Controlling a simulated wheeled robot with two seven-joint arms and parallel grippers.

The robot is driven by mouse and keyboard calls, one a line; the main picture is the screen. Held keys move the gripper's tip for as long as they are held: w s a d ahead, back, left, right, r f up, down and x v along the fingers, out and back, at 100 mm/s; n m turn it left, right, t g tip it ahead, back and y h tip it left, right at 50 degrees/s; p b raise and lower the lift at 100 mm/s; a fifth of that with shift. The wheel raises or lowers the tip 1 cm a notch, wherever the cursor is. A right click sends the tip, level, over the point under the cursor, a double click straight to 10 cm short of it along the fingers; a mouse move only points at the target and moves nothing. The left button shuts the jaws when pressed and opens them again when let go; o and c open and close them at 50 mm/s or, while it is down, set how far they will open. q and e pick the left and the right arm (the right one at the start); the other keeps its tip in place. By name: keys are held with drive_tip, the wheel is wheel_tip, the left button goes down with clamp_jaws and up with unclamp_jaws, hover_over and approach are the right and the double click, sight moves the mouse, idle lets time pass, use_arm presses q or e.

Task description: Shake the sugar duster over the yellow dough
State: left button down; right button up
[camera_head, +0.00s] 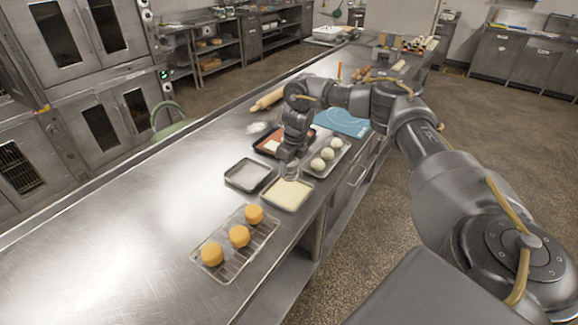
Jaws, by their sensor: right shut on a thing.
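The yellow dough (287,194) is a flat pale yellow sheet filling a shallow tray at the near edge of the steel counter. My right gripper (290,158) comes down from above, just behind and over the far side of this tray. It is shut on a small grey metallic thing (289,171), which looks like the sugar duster and is partly hidden by the fingers. I cannot tell how far it is tilted or its exact height above the dough. My left gripper is not in view.
A tray with white dough balls (327,153) stands to the right, a dark-rimmed tray (248,175) to the left. A rack with three orange-brown buns (239,236) is nearer. A rolling pin (268,99) and a blue mat (343,122) lie farther back. The counter's left side is clear.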

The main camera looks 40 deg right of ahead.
drive_tip(key=shift+s+a+r+p, duration=0.1)
drive_tip(key=shift+a+r+p, duration=0.2)
drive_tip(key=shift+r+p, duration=0.55)
drive_tip(key=shift+s+a+r+p, duration=0.1)
drive_tip(key=shift+a+r+p, duration=0.15)
drive_tip(key=shift+r+p, duration=0.6)
drive_tip(key=shift+f, duration=0.1)
